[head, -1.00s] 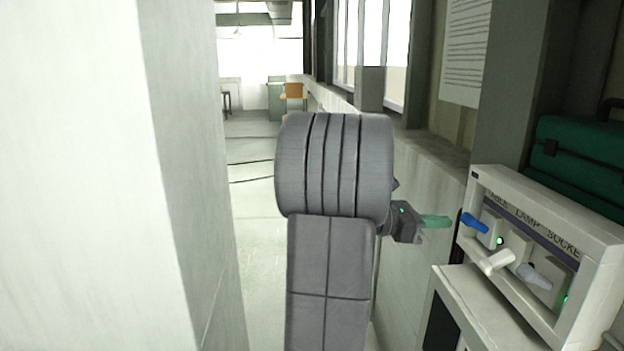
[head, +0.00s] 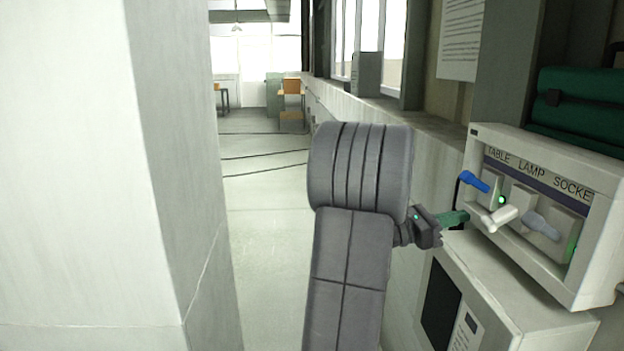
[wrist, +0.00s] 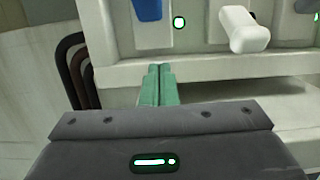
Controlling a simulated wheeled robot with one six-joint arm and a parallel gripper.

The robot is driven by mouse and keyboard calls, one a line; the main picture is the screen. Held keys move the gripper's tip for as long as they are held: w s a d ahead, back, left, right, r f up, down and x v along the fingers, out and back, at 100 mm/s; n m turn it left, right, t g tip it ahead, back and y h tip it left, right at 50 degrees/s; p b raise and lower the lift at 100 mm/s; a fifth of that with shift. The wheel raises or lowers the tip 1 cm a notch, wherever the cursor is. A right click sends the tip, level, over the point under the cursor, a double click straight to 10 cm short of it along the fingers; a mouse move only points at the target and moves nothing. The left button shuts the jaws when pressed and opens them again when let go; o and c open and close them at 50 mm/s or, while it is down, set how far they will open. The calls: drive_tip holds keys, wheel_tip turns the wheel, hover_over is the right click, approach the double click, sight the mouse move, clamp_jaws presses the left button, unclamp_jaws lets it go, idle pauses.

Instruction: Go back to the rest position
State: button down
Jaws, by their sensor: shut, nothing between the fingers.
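My gripper (head: 458,218) has green fingers and is shut and empty. In the head view it is held out to the right on my grey arm, close to the left side of a switch panel. In the wrist view the closed fingers (wrist: 158,82) lie in front of the panel's lower edge, below a blue lever and a white lever. Whether the fingertips touch the panel I cannot tell.
The switch panel (head: 583,283), lettered "TABLE LAMP SOCKE", carries a blue lever (head: 473,181), a white lever (head: 497,219) and a grey lever (head: 541,227). A green case (head: 580,105) sits behind it. A pale pillar (head: 90,180) stands close on the left. Open floor (head: 265,200) lies ahead.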

drive_tip(key=b+v, duration=0.1)
drive_tip(key=v, duration=0.9)
drive_tip(key=shift+a, duration=0.35)
drive_tip(key=shift+w, duration=0.1)
